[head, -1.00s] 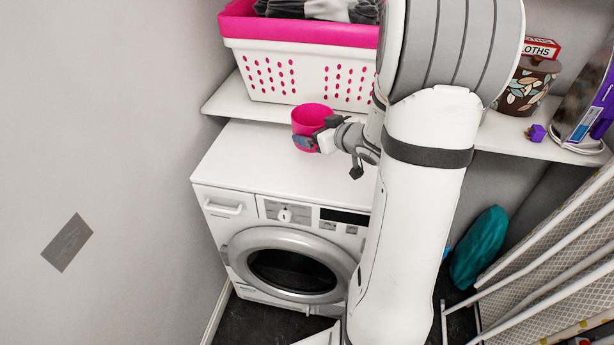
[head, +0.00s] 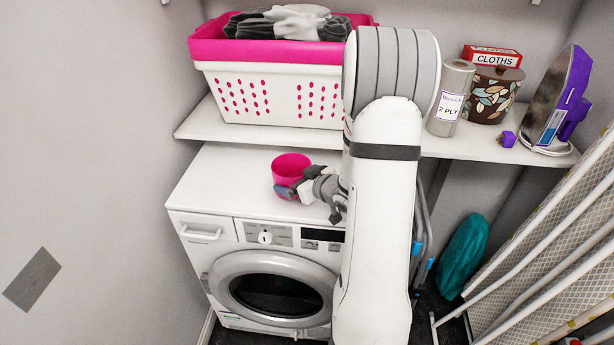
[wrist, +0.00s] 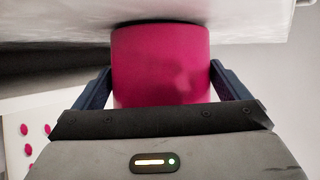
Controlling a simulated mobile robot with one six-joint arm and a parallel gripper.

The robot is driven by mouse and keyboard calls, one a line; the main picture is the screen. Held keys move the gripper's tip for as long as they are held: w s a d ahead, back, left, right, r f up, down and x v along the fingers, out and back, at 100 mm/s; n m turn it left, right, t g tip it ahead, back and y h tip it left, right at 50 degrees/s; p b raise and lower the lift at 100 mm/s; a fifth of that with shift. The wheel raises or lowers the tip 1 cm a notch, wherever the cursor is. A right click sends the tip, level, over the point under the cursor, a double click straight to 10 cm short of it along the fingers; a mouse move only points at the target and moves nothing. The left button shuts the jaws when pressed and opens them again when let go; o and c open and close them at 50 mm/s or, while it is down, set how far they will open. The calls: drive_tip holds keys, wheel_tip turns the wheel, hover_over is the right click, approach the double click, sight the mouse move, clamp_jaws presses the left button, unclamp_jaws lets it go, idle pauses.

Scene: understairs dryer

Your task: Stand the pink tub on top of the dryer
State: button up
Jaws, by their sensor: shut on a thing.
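The pink tub (head: 291,166) is upright over the top of the white dryer (head: 222,185), near the middle of its width. My gripper (head: 287,190) reaches in from the right and is shut on the tub. In the wrist view the tub (wrist: 162,65) sits between the two dark fingers (wrist: 160,88). A white surface with a dark shadow lies right against the tub's end there. The tub looks on or just above the dryer top; I cannot tell if it bears on it. My arm hides the dryer's right part.
A shelf (head: 200,125) runs behind and above the dryer. It holds a white and pink laundry basket (head: 275,90), a paper roll (head: 450,98), a patterned pot (head: 492,95) and an iron (head: 560,100). The dryer top left of the tub is clear.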

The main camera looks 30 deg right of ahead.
drive_tip(key=shift+f, duration=0.1)
drive_tip(key=shift+f, duration=0.15)
drive_tip(key=o, duration=0.6)
drive_tip(key=shift+o, duration=0.2)
drive_tip(key=shift+r, duration=0.25)
